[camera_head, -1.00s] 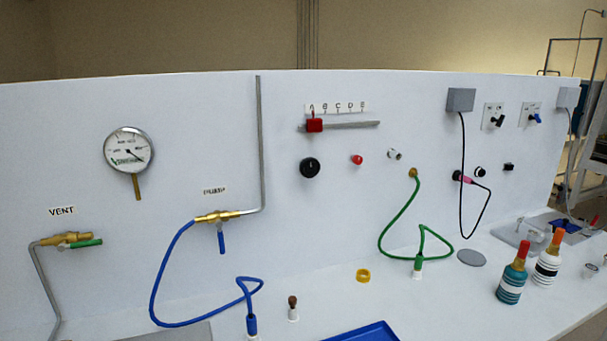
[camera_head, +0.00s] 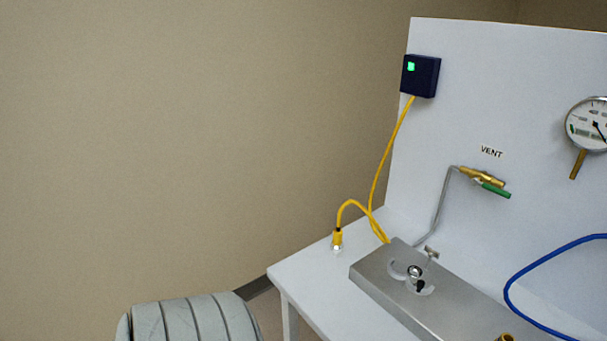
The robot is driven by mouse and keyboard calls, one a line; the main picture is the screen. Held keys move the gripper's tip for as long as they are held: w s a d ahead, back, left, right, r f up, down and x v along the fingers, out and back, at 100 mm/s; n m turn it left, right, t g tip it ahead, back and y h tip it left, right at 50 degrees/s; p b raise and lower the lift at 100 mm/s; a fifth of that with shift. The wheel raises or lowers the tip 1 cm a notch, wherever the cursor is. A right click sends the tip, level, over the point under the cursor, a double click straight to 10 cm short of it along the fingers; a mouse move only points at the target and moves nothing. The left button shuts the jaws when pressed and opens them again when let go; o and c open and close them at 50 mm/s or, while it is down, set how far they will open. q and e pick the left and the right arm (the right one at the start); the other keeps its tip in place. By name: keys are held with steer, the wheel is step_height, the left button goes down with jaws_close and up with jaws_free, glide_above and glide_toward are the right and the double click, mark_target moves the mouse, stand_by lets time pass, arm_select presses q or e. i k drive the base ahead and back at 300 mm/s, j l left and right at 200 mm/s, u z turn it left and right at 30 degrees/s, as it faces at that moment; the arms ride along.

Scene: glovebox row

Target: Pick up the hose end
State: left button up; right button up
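A yellow hose or cable (camera_head: 379,174) hangs from a dark box with a green light (camera_head: 421,76) on the left of the white panel. It loops down to the table, and its yellow end (camera_head: 337,238) with a pale tip stands upright near the table's left edge. Part of a blue hose (camera_head: 518,286) curves in at the right; its ends are out of view. Which hose end the task means cannot be told from this view. Neither gripper is in view.
A steel plate (camera_head: 383,276) with a small round fitting (camera_head: 414,271) covers much of the table. The vent valve (camera_head: 482,178) with a green handle and a gauge (camera_head: 587,124) are on the panel. A pale ribbed object (camera_head: 193,318), unidentified, is at the bottom left.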

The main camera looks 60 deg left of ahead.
mark_target(336, 244)
steer(key=u, duration=1.7)
